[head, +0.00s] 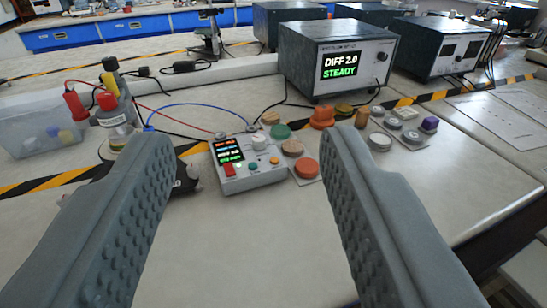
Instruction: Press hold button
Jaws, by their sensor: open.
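My gripper (248,138) is open and empty, with its two grey ridged fingers at the left and right of the picture. Between and beyond the fingertips, a small white handheld meter (250,178) lies on the bench. Its dark screen (229,151) shows several coloured lines of text. Along its near edge are a red button (229,170), a green button (253,167) and an orange button (274,160). Their labels are too small to read, so I cannot tell which is hold. Neither finger touches the meter.
Several coloured round pieces (305,168) sit right of the meter. A bottle with a red cap (112,115), probe leads and a clear bin (40,125) stand left. The bench in front is clear.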

